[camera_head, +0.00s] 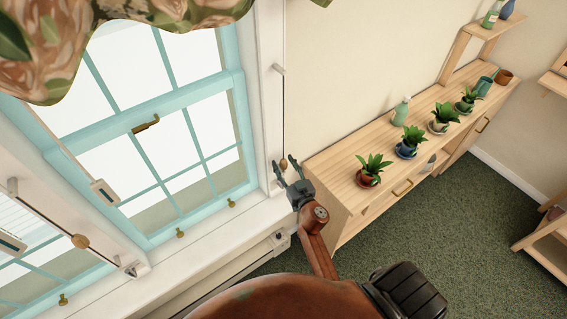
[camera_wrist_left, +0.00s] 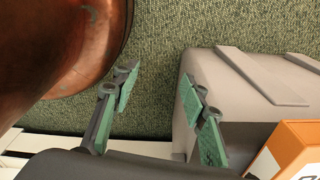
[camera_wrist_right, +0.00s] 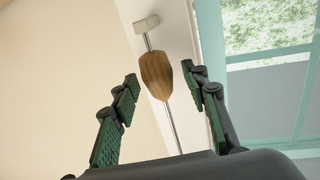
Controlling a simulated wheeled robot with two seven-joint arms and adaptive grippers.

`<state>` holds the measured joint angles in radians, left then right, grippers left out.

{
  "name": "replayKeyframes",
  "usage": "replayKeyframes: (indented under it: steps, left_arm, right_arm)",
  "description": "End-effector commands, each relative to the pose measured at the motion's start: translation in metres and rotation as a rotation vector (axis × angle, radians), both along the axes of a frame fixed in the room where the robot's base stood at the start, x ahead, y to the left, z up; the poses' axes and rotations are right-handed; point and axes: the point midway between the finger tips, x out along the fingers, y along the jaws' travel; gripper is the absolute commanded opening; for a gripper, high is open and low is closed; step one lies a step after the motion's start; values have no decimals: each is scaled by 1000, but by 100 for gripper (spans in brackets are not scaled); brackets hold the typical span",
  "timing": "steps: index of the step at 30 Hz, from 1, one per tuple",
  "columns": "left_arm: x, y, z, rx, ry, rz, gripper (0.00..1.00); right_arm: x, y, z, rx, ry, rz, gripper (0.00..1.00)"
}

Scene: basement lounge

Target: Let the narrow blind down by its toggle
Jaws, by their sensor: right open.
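A wooden toggle (camera_head: 283,164) hangs on a thin cord along the white window post, right of the large teal window. My right gripper (camera_head: 287,170) is open at it. In the right wrist view the toggle (camera_wrist_right: 155,75) shows between the parted fingertips (camera_wrist_right: 160,88), with no clear contact. A second wooden toggle (camera_head: 80,241) is on another cord at the lower left, by a window with pale slats (camera_head: 14,222). I cannot tell which blind is the narrow one. My left gripper (camera_wrist_left: 160,88) shows only in its wrist view, open and empty.
A wooden cabinet (camera_head: 335,194) with potted plants stands just right of my right gripper. The white sill (camera_head: 215,234) runs below the window. In the left wrist view, a grey box (camera_wrist_left: 240,85) and an orange box (camera_wrist_left: 290,150) are near my left gripper.

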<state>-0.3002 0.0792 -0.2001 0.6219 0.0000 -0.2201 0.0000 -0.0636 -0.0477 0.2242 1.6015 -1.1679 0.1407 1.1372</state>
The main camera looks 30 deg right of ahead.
Motion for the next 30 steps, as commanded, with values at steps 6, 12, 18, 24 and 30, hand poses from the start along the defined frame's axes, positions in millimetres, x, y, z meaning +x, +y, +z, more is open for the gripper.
replayKeyframes:
  steps: [6,12,18,24,30]
  left_arm:
    - [1,0,-1,0,-1,0,40]
    - [1,0,-1,0,-1,0,40]
    - [0,0,-1,0,0,0,40]
    - [0,1,-1,0,1,0,40]
    - [-1,1,-1,1,2,0,40]
  right_arm:
    - [8,-1,0,0,1,-1,42]
    - [8,-2,0,0,0,-1,40]
    - [8,-2,0,0,0,-1,26]
    - [8,-2,0,0,0,-1,13]
    - [8,-2,0,0,0,-1,0]
